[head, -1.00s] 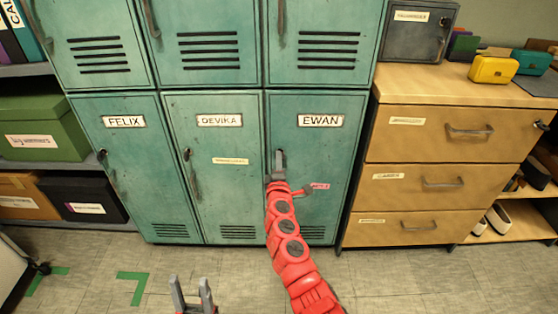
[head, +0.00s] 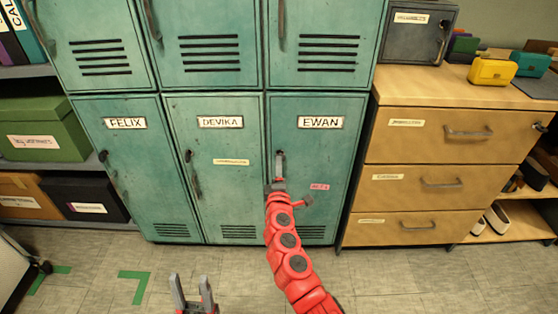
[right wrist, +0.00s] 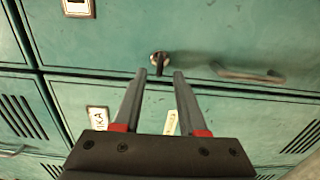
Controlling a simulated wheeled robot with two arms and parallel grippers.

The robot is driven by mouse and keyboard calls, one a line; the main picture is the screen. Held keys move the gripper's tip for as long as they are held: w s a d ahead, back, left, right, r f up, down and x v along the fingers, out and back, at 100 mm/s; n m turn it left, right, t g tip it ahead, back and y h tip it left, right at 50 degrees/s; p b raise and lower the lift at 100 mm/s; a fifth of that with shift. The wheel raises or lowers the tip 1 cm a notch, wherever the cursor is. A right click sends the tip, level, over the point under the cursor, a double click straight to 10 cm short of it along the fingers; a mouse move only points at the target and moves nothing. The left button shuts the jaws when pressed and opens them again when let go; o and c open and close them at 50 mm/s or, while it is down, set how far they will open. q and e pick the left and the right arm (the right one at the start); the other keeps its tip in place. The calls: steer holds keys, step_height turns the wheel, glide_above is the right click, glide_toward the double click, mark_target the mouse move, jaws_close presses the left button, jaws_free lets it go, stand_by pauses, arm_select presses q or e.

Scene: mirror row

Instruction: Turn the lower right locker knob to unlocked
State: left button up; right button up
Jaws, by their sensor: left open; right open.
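The lower right locker (head: 340,160) is a teal door labelled EWAN. Its knob (head: 279,155) is at the upper left of the door, above my right gripper (head: 276,184). In the right wrist view the knob (right wrist: 160,61) shows a round light base and a dark grip pointing down in the picture. It lies in line with the gap between the fingertips of my open right gripper (right wrist: 160,75), with no finger closed on it. I cannot read a lock mark. My left gripper (head: 193,285) is open and empty, low over the floor.
A door handle (right wrist: 247,75) lies right of the knob in the wrist view. Lockers labelled FELIX (head: 130,170) and DEVIKA (head: 225,185) stand to the left. A wooden drawer unit (head: 440,145) stands close on the right. The floor in front (head: 100,270) is mostly clear.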

steer(key=s+p, duration=0.1)
steer(key=s, duration=1.3)
steer(key=shift+f, duration=0.1)
